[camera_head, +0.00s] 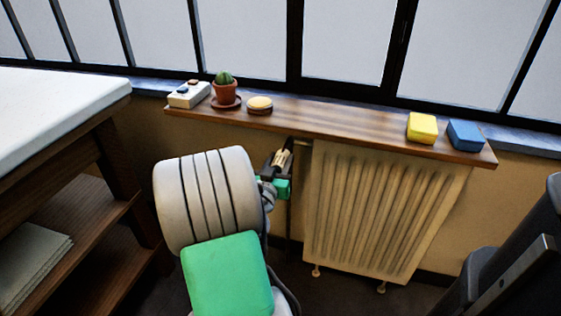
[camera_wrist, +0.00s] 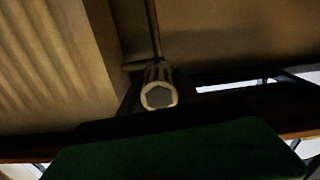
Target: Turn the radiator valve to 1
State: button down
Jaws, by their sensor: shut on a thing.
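The radiator valve (camera_head: 281,159) is a small cream knob at the upper left side of the cream radiator (camera_head: 375,215), just under the wooden shelf. My gripper (camera_head: 284,165) is shut on the valve, with dark fingers around it. In the wrist view the valve (camera_wrist: 158,94) shows end-on with a grey hexagonal face, between the dark fingers (camera_wrist: 157,98). A pipe runs from behind it. No number or mark on the valve is readable, so its setting cannot be told.
The wooden shelf (camera_head: 330,123) overhangs the radiator closely. On it stand a potted cactus (camera_head: 225,88), a white switch box (camera_head: 189,95), a round tin (camera_head: 260,105), a yellow sponge (camera_head: 422,127) and a blue block (camera_head: 465,135). A white-topped table (camera_head: 50,105) stands left.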

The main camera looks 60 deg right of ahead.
jog(key=shift+n, duration=0.3)
jog(key=n+p, duration=0.1)
jog(key=n, duration=0.4)
jog(key=shift+w, duration=0.1)
jog(key=n+p, duration=0.1)
jog(key=n, duration=0.5)
jog(key=shift+f+p, duration=0.1)
jog(key=shift+p, duration=0.25)
jog(key=c, duration=0.9)
grip_release()
jog(key=shift+o, duration=0.2)
jog(key=shift+a, duration=0.1)
jog(key=s+a, duration=0.1)
jog(key=a, duration=0.6)
jog(key=shift+a+b, duration=0.3)
